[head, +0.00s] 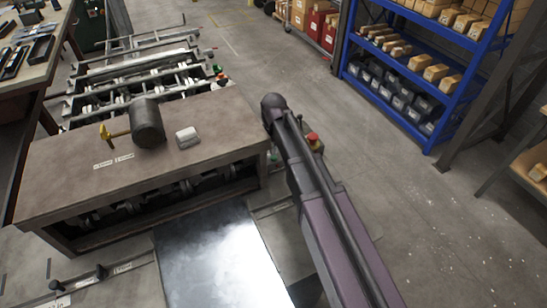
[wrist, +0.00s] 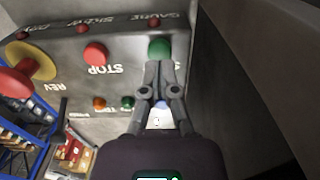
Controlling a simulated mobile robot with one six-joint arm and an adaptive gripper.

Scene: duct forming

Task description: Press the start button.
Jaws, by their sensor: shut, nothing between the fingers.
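The red button (wrist: 95,53) marked STOP is to the left of the green one. In the head view my arm covers most of the panel, and my gripper is hidden.
A red mushroom button on a yellow base (wrist: 30,66) sticks out at the panel's left; it also shows in the head view (head: 313,140). Small orange (wrist: 99,103) and green (wrist: 128,102) lamps lie below. A workbench (head: 90,170) holds a mallet (head: 147,122). A blue shelf (head: 400,75) stands right.

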